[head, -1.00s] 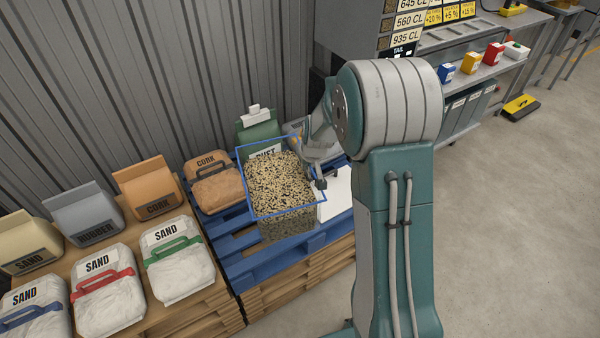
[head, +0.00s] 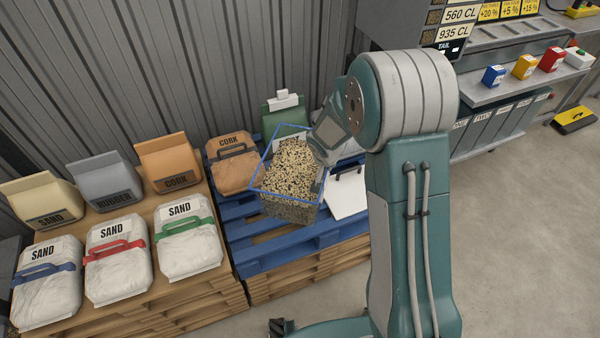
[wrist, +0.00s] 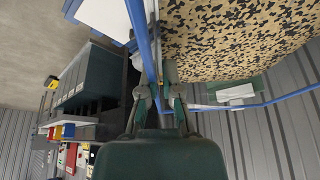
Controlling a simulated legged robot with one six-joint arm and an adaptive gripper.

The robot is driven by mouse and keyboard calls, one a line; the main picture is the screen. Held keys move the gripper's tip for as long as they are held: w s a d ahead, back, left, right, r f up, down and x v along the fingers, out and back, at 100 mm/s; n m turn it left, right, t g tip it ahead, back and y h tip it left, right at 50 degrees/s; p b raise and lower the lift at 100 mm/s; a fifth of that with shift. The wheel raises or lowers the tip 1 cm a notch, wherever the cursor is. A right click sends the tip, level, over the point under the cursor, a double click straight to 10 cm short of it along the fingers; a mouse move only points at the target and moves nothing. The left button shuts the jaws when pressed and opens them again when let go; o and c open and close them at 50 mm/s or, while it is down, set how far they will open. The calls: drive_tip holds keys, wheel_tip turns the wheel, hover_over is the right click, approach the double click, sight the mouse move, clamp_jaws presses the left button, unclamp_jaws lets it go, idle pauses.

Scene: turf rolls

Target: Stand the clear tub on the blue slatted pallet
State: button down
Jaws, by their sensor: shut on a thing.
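The clear tub (head: 290,207) has a blue rim and is full of tan and black speckled granules. It is over the blue slatted pallet (head: 262,256) in the head view, between a cork bag and a white board. I cannot tell whether its base touches the slats. My gripper (wrist: 160,90) is shut on the tub's side at the blue rim in the wrist view. In the head view its fingertips are hidden behind the tub and my wrist. The granules (wrist: 235,30) fill the upper right of the wrist view.
A cork bag (head: 232,165) is left of the tub. A green bag (head: 284,115) stands behind, and a white board (head: 347,195) lies to the right. The pallet's front slats are bare. A corrugated wall (head: 190,60) closes the back.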

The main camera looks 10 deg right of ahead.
sight(283, 199)
drive_tip(key=s+a+f+m+h, duration=0.1)
drive_tip(key=a+f+m, duration=0.1)
drive_tip(key=a+m, duration=0.1)
drive_tip(key=s+a+f+m+g, duration=0.1)
drive_tip(key=s+a+f+m, duration=0.1)
drive_tip(key=a, duration=0.3)
drive_tip(key=s+a+f+m+g+h, duration=0.1)
drive_tip(key=a+f+m, duration=0.1)
drive_tip(key=a+m, duration=0.2)
drive_tip(key=shift+s+f+h, duration=0.3)
drive_tip(key=shift+s, duration=0.05)
drive_tip(key=shift+s+a+f+m+g, duration=0.2)
drive_tip(key=shift+a+f+m+g, duration=0.15)
drive_tip(key=shift+a+m, duration=0.25)
wheel_tip(283, 199, down, 10)
drive_tip(key=shift+r, duration=0.1)
drive_tip(key=c, duration=0.8)
unclamp_jaws()
drive_tip(key=shift+d, duration=0.1)
